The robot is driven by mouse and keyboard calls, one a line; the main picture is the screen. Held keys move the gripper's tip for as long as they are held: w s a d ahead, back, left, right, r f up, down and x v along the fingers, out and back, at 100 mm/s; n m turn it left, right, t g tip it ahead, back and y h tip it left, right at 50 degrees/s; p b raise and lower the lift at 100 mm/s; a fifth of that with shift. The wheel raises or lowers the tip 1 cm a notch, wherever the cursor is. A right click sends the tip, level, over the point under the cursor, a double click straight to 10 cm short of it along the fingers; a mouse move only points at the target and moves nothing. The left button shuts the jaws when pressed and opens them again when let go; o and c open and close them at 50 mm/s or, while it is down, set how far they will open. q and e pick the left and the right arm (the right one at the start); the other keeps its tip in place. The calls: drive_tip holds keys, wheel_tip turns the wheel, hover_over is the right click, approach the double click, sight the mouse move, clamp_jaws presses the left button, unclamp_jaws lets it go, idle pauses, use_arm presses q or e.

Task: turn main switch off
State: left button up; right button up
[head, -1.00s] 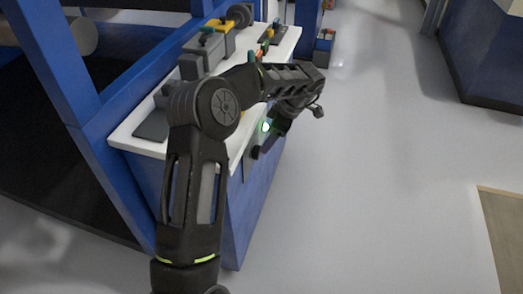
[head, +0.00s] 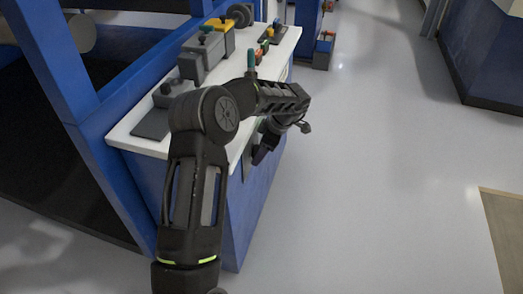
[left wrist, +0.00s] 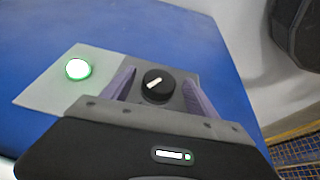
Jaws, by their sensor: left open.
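The main switch is a round black knob (left wrist: 158,85) with a white mark that lies diagonally. It sits on a grey panel (left wrist: 45,98) on the blue cabinet side, beside a lit green lamp (left wrist: 78,69). My left gripper (left wrist: 159,76) is open, with one finger on each side of the knob; a gap shows at both sides. In the head view my left gripper (head: 266,152) is at the cabinet's right face, and the arm hides the knob and lamp. My right gripper is not in view.
The white cabinet top (head: 127,133) carries a grey joystick box (head: 203,57), a yellow box (head: 222,36) and other controls. A blue frame post (head: 58,60) stands at the left. The floor (head: 370,170) to the right is clear.

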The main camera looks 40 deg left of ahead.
use_arm(q)
drive_tip(key=c, duration=1.4)
drive_tip(key=shift+o, duration=0.2)
